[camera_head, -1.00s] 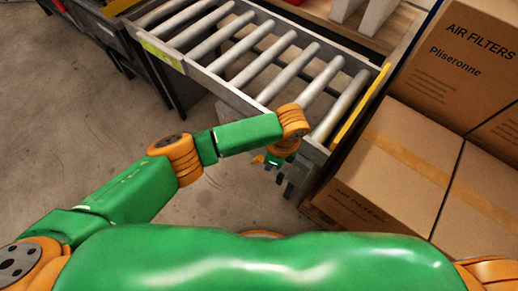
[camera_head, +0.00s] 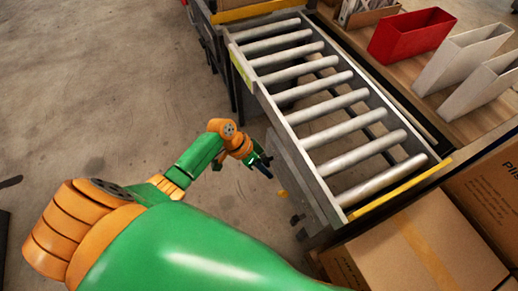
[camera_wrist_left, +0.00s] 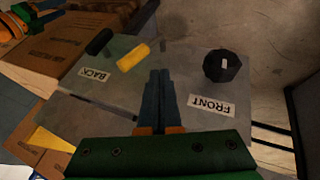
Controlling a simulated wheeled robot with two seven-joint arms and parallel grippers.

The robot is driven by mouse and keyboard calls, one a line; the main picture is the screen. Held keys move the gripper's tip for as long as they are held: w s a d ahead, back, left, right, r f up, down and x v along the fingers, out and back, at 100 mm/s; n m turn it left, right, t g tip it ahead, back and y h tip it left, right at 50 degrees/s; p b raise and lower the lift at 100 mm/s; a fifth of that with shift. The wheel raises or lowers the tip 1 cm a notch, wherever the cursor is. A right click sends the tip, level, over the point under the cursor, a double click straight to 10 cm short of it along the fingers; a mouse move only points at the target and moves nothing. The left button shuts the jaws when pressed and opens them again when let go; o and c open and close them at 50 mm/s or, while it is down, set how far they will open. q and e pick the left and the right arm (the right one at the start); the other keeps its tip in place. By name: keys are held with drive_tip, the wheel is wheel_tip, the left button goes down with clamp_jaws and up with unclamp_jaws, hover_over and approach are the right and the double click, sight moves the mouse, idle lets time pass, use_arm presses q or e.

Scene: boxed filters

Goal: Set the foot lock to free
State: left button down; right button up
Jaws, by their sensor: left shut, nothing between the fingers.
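In the left wrist view a grey panel (camera_wrist_left: 186,56) carries an upside-down label BACK (camera_wrist_left: 94,75) and an upside-down label FRONT (camera_wrist_left: 211,105). A yellow bar (camera_wrist_left: 133,57) and a black bar (camera_wrist_left: 99,41) stand on the BACK side. A dark round knob (camera_wrist_left: 222,66) stands on the FRONT side. I cannot tell which of these is the foot lock, and I see no word "free". My left gripper (camera_head: 266,168) is shut and empty beside the conveyor. Its closed fingers (camera_wrist_left: 160,76) show over the panel between yellow bar and knob, apparently apart from them. My right gripper is out of view.
The roller conveyor (camera_head: 257,88) runs beside my left arm. Cardboard boxes (camera_head: 410,262) stand at its near end. A red bin (camera_head: 411,33) and pale bins (camera_head: 462,57) stand on a wooden bench to the right. Bare concrete floor (camera_head: 100,90) lies open to the left.

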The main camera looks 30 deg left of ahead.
sight(282, 196)
use_arm(q)
drive_tip(key=shift+s+d+f, duration=0.25)
drive_tip(key=shift+d+f, duration=0.1)
drive_tip(key=shift+d, duration=0.3)
drive_tip(key=shift+s+d+f, duration=0.3)
drive_tip(key=shift+d+f, duration=0.05)
drive_tip(key=shift+d, duration=0.25)
drive_tip(key=shift+s+d+f, duration=0.25)
drive_tip(key=shift+d+f, duration=0.1)
drive_tip(key=shift+d, duration=0.3)
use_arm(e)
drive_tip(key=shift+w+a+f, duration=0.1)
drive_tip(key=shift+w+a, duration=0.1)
use_arm(q)
drive_tip(key=s+d+r+y+p, duration=0.1)
drive_tip(key=p, duration=0.3)
drive_tip(key=shift+d+t+p, duration=0.15)
drive_tip(key=shift+t+p, duration=0.25)
drive_tip(key=shift+s+d+f+m+t+y+p, duration=0.3)
drive_tip(key=shift+s+d+f+y+p, duration=0.2)
drive_tip(key=shift+d+p, duration=0.2)
drive_tip(key=shift+s+d+f, duration=0.1)
drive_tip(key=shift+f, duration=0.15)
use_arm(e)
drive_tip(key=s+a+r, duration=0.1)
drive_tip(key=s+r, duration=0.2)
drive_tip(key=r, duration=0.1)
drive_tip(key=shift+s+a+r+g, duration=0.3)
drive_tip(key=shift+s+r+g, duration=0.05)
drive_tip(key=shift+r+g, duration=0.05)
